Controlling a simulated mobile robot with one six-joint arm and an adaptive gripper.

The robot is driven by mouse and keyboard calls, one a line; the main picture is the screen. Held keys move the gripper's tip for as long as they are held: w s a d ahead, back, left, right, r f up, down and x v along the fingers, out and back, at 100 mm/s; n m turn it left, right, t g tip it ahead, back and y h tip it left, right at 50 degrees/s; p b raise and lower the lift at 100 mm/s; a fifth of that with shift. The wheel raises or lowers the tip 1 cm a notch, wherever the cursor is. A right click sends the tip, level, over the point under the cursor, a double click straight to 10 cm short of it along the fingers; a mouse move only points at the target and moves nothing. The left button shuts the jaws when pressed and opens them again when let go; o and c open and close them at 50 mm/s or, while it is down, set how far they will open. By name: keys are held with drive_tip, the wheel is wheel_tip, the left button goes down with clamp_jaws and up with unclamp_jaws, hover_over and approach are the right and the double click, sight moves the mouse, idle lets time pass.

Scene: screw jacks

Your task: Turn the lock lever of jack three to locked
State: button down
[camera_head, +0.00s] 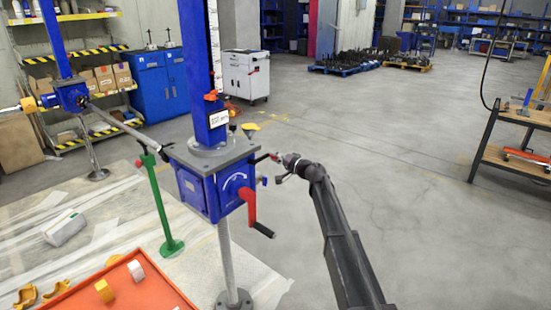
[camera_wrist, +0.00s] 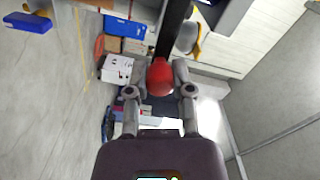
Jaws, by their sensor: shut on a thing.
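The near blue screw jack (camera_head: 213,185) stands on a grey column, with a curved white arrow on its front and a red crank (camera_head: 251,208) with a black grip. I cannot read its number. My gripper (camera_head: 281,158) reaches in from the right, at the jack's right side just below the grey top plate (camera_head: 211,150). In the wrist view, the red knob (camera_wrist: 160,77) of a dark lever (camera_wrist: 171,32) sits between the fingers of my gripper (camera_wrist: 160,88), which are shut on it. The lever's pivot and lock marks are hidden.
A second blue jack (camera_head: 70,95) stands at the left, with a shaft (camera_head: 122,121) running toward the near one. A green post (camera_head: 159,200) and an orange tray (camera_head: 130,285) are at front left. Open floor (camera_head: 400,150) lies to the right.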

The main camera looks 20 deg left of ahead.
drive_tip(key=c, duration=0.5)
unclamp_jaws()
drive_tip(key=shift+w+a, duration=0.2)
drive_tip(key=shift+s+d, duration=0.1)
drive_tip(key=shift+s, duration=0.1)
drive_tip(key=shift+d, duration=0.2)
drive_tip(key=v, duration=1.1)
drive_tip(key=shift+d, duration=0.3)
drive_tip(key=shift+s, duration=0.1)
